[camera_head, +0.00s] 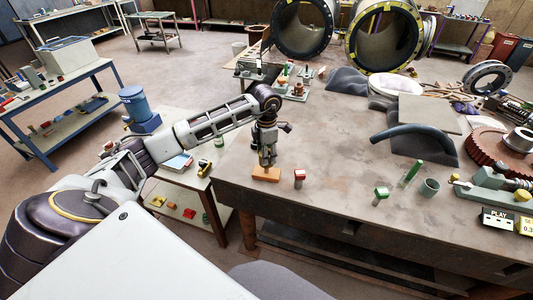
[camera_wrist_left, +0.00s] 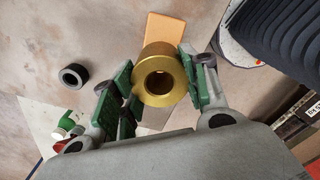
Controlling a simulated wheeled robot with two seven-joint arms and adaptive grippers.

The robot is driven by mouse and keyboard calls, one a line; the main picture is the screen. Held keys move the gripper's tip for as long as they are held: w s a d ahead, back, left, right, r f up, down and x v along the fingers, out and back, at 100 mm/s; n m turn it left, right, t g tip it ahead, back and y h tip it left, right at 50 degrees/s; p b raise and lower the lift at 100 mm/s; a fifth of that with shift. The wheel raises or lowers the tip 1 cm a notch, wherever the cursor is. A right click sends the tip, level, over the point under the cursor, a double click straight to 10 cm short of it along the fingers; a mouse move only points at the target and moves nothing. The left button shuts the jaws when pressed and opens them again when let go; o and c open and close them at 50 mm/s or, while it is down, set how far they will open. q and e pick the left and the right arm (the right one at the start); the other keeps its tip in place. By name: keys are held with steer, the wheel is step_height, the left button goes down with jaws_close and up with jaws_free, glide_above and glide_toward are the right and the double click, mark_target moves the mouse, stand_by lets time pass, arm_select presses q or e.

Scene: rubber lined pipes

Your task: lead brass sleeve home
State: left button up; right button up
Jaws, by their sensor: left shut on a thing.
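My left gripper (camera_head: 267,158) is over the near left edge of the workbench, by an orange block (camera_head: 266,174). In the left wrist view, its green-padded fingers (camera_wrist_left: 157,90) are shut on the brass sleeve (camera_wrist_left: 160,68), a short gold cylinder with a round bore facing the camera. The orange block (camera_wrist_left: 166,27) shows beyond the sleeve, partly hidden by it; I cannot tell whether they touch. In the head view the sleeve is too small to make out clearly. My right gripper is not in view.
A red-topped block (camera_head: 299,177) stands just right of the orange block. A green-topped block (camera_head: 380,195) and a grey cup (camera_head: 429,187) stand farther right. A dark curved hose (camera_head: 410,133) lies behind. A black ring (camera_wrist_left: 73,76) lies near the gripper. The bench middle is clear.

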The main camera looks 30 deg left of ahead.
arm_select(q)
steer(key=shift+f+b, duration=1.75)
steer(key=shift+f, duration=0.7)
stand_by(0.9)
steer(key=o, duration=1.4)
step_height(320, 180, up, 12)
stand_by(0.5)
